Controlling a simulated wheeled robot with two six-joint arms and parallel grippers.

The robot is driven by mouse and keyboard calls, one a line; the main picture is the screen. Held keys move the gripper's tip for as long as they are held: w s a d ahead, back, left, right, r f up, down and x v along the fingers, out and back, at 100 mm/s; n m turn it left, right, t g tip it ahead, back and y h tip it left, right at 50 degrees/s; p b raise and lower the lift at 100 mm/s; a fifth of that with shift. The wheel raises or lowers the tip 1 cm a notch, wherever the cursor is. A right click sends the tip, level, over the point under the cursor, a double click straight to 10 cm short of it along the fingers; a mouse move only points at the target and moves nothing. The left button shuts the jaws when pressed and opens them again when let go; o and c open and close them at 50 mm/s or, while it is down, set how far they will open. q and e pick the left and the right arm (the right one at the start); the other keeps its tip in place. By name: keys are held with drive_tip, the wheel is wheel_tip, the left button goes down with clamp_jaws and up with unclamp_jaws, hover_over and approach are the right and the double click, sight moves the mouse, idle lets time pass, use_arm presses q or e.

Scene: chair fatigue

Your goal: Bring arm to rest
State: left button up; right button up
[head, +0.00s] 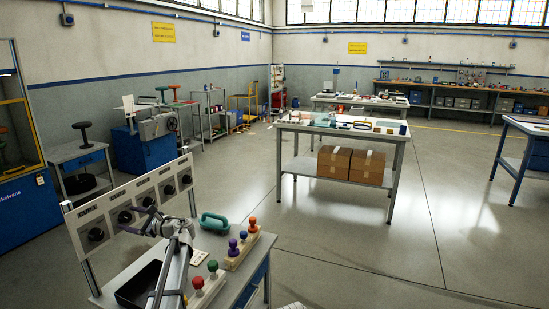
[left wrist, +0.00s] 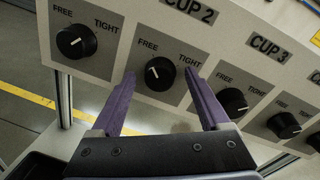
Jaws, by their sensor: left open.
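My left arm rises over the bench in the head view. Its gripper (head: 150,212) is in front of the upright grey panel (head: 109,213) with a row of black knobs. In the left wrist view the purple fingers (left wrist: 163,88) are spread apart with nothing between them. A black knob (left wrist: 160,71) under the label CUP 2 shows beyond the gap between the fingers; whether a fingertip touches the panel is hard to tell. Another knob (left wrist: 76,41) is left of the fingers, and one under CUP 3 (left wrist: 233,102) is to the right. My right gripper is not in view.
On the bench are a black tray (head: 127,294), a teal handled object (head: 214,223), and wooden blocks with coloured knobs, one at the back (head: 232,262). A table with two cardboard boxes (head: 335,163) stands beyond. The floor right of the bench is open.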

use_arm(q)
drive_tip(key=m, duration=0.3)
drive_tip(key=shift+d, duration=0.1)
idle(0.4)
